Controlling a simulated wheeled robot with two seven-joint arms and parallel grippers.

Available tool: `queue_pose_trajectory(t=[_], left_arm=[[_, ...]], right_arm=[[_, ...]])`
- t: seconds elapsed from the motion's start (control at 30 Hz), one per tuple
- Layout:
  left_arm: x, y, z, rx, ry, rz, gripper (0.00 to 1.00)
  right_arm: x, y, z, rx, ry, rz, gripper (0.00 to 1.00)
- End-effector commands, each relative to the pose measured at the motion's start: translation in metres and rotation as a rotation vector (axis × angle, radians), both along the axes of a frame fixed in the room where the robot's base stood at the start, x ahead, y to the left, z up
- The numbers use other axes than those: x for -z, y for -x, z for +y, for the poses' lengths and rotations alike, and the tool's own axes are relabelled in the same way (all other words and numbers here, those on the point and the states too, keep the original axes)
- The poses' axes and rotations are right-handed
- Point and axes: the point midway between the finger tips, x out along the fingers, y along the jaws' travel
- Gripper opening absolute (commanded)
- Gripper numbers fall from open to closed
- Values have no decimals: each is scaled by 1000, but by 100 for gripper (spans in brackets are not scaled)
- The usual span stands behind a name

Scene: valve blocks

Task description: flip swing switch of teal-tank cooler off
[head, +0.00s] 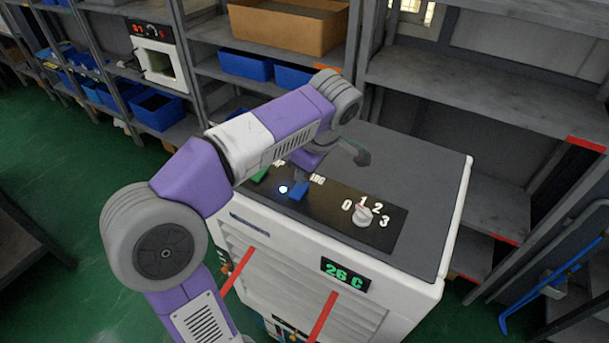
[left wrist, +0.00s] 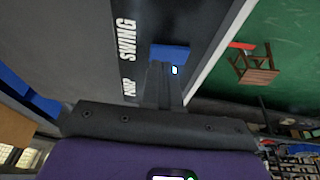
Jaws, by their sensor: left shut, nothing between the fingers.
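The cooler (head: 455,215) is a white box with a grey top and a black control panel (head: 330,203). A blue switch (head: 298,191) sits on the panel with a lit indicator (head: 284,189) beside it. In the left wrist view the blue switch (left wrist: 170,52) is beside the label SWING, and its indicator is lit. My left gripper (left wrist: 163,68) is shut and empty, its fingertips at the blue switch; I cannot tell whether they touch. In the head view my arm partly hides the gripper and panel. My right gripper is not in view.
A green switch (head: 260,174) and a knob (head: 362,214) marked 0 to 3 share the panel. A display (head: 345,275) reads 26 C. A grey spout-like part (head: 357,153) stands on the top. Shelves with blue bins (head: 245,65) stand behind.

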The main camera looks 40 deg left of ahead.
Motion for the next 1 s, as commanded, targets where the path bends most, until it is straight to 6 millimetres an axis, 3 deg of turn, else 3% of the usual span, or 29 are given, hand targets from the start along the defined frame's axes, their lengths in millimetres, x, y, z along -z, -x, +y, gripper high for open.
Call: queue_pose_trajectory(t=[0.13,0.5,0.73,1.0], left_arm=[[9,-2,0,0,0,1,0],[10,-2,0,0,0,3,0],[14,-5,6,-14,15,120,0],[18,-4,5,-10,14,107,0]], right_arm=[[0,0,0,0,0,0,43],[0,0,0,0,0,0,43],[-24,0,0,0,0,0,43],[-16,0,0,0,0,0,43]])
